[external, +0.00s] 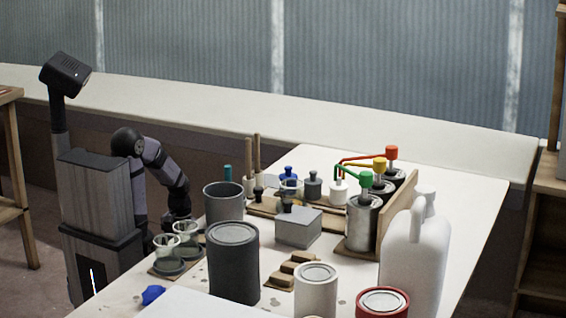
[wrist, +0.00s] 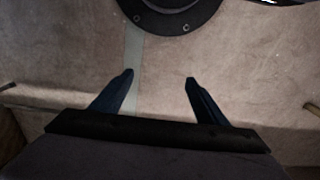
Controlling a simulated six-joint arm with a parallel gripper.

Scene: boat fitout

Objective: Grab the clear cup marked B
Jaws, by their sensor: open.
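Two clear cups stand close together on the near left part of the table, on a small board with dark round pieces. One clear cup (external: 165,245) is nearer the front left, the other clear cup (external: 187,231) a little behind and to its right. No letter can be read on either, so I cannot tell which is B. No cup shows in the wrist view.
A dark grey can (external: 234,263) and an open grey pot (external: 223,202) stand just right of the cups. A blue crumpled thing (external: 153,295) lies in front. A grey box (external: 298,228), a white jug (external: 416,255) and several tins crowd farther right.

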